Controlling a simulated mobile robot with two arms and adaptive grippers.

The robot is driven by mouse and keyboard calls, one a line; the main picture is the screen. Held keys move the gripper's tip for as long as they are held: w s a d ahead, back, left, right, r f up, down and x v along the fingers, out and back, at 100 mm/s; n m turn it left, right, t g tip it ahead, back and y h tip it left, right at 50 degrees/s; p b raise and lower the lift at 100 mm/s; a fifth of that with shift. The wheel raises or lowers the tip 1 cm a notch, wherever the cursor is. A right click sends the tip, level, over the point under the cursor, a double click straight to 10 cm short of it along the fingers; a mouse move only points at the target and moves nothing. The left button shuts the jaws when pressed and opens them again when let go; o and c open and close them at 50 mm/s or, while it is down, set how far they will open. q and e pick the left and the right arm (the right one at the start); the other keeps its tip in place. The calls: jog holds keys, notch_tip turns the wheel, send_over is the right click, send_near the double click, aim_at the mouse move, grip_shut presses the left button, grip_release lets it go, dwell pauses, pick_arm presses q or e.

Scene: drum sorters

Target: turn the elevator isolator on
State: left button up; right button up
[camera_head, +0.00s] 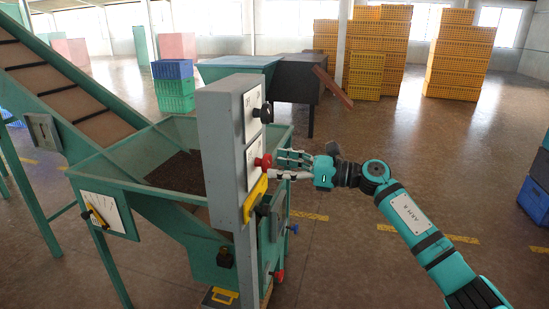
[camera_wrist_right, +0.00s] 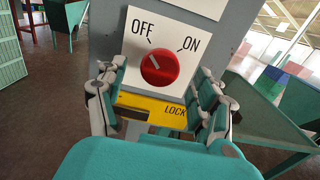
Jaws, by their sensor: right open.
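A red rotary knob (camera_head: 262,161) sits on the side of a grey control post (camera_head: 222,140). In the right wrist view the red knob (camera_wrist_right: 160,68) is on a white plate with OFF at upper left and ON at upper right. Its white mark points up and left, toward OFF. A yellow bar marked LOCK (camera_wrist_right: 150,106) is just below the knob. My right gripper (camera_head: 286,165) is open, with its fingertips close in front of the knob. In the wrist view its fingers stand either side of the knob; whether they touch it I cannot tell. My left gripper is not in view.
A black knob (camera_head: 265,112) is above the red one on the post. A green hopper (camera_head: 160,145) with dark material and a sloping conveyor (camera_head: 70,90) stand behind and left. Stacked yellow crates (camera_head: 380,45) are far back. Floor to the right is mostly clear.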

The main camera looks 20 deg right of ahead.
jog(key=shift+x, duration=0.95)
jog(key=shift+c, duration=0.2)
jog(key=c, duration=1.1)
